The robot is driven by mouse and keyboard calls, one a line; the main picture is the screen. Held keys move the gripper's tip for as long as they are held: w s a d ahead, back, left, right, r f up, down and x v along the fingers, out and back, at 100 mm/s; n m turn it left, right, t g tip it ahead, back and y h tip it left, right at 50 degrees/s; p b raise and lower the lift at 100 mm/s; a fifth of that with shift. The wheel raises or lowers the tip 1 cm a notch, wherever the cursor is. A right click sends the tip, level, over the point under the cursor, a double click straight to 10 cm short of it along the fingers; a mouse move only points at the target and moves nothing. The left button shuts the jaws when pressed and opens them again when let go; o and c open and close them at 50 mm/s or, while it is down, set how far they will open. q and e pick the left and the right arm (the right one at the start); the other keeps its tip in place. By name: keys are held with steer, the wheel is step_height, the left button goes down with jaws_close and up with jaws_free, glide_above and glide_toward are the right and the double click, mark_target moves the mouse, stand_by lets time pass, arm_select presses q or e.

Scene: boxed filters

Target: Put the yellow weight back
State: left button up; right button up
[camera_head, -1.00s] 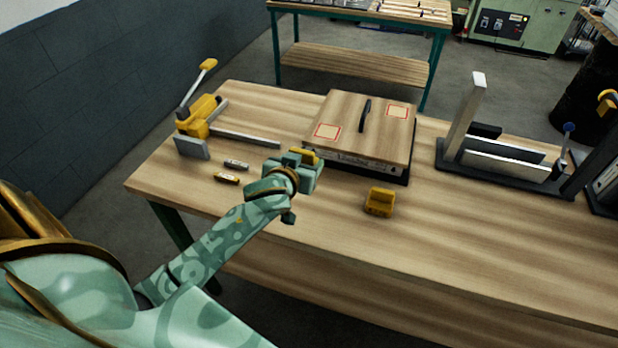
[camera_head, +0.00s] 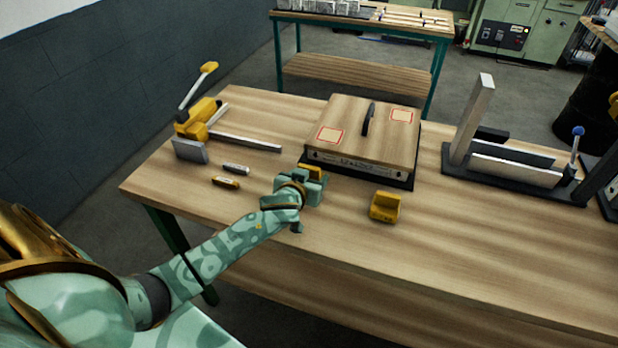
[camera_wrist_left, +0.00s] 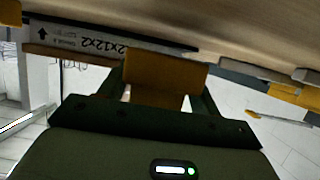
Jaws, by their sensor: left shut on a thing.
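My left gripper (camera_head: 313,184) is shut on a yellow weight (camera_head: 311,171), just in front of the box's near left corner. The gripper hides part of this weight. In the left wrist view the weight (camera_wrist_left: 152,70) shows between the fingers. A second yellow weight (camera_head: 385,208) stands on the workbench, to the right of the gripper and in front of the box. The flat box (camera_head: 352,163) has a wooden lid with a black handle (camera_head: 369,119) and two red-outlined squares (camera_head: 330,135) (camera_head: 402,115). Both squares are bare. My right gripper is not in view.
A yellow clamp device (camera_head: 198,118) with a lever stands at the left of the workbench (camera_head: 480,250). Two small marker-like sticks (camera_head: 226,183) (camera_head: 236,169) lie near it. A dark fixture (camera_head: 515,170) with a metal upright stands at the right. The front right of the bench is clear.

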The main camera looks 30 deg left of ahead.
arm_select(q)
steer(key=shift+f+b, duration=0.3)
steer(key=shift+f, duration=0.15)
steer(key=o, duration=1.7)
steer(key=shift+s+f, duration=0.1)
steer(key=shift+f, duration=0.15)
